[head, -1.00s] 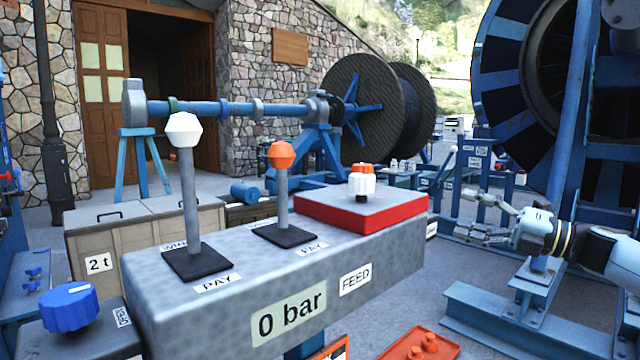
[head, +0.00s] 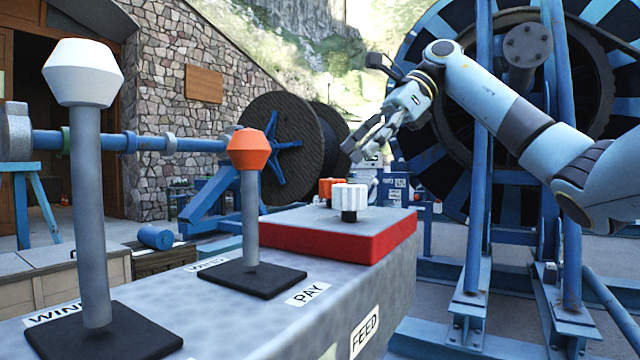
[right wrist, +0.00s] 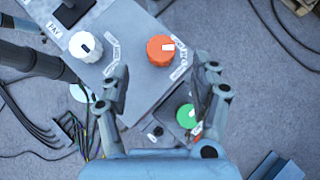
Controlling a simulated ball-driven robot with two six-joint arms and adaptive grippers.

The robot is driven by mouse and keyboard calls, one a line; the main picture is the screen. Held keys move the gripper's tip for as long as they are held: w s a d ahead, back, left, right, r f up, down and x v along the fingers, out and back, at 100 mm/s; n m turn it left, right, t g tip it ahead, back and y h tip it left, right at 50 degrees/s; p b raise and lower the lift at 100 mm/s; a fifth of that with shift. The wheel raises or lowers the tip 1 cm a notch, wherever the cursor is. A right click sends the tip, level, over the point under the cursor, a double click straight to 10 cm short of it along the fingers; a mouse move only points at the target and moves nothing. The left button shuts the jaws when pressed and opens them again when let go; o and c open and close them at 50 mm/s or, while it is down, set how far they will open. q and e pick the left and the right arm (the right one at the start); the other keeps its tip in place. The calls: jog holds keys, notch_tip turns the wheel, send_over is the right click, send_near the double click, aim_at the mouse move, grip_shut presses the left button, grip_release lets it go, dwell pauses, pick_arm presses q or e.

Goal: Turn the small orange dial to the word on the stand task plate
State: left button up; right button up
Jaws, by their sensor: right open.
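The small orange dial (head: 327,188) sits on the grey-topped red slab of the console, partly hidden behind a white dial (head: 349,197). In the right wrist view the orange dial (right wrist: 160,50) shows from above, with a white mark toward its right side. Small labels (right wrist: 181,66) stand beside it, too small to read. My right gripper (head: 366,137) is open and empty, above and beyond the dials. In its wrist view the open fingers (right wrist: 162,72) frame the orange dial, touching nothing visible. I cannot identify the stand task plate. My left gripper is out of view.
A white-topped lever (head: 87,190) and an orange-topped lever (head: 249,190) rise from the console in the foreground. A green dial (right wrist: 187,115) shows between the fingers in the wrist view, nearer the palm. Blue reel frame posts (head: 478,180) stand at right.

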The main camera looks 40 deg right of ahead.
aim_at(333, 180)
jog(key=x, duration=0.6)
jog(key=shift+w+a+f+p, duration=0.15)
jog(key=shift+w+f+p, duration=0.05)
jog(key=shift+p, duration=0.1)
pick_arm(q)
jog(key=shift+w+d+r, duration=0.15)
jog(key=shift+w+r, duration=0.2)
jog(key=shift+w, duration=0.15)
pick_arm(e)
jog(key=shift+w+a+f, duration=0.2)
jog(key=shift+a+f, duration=0.25)
jog(key=shift+f, duration=0.05)
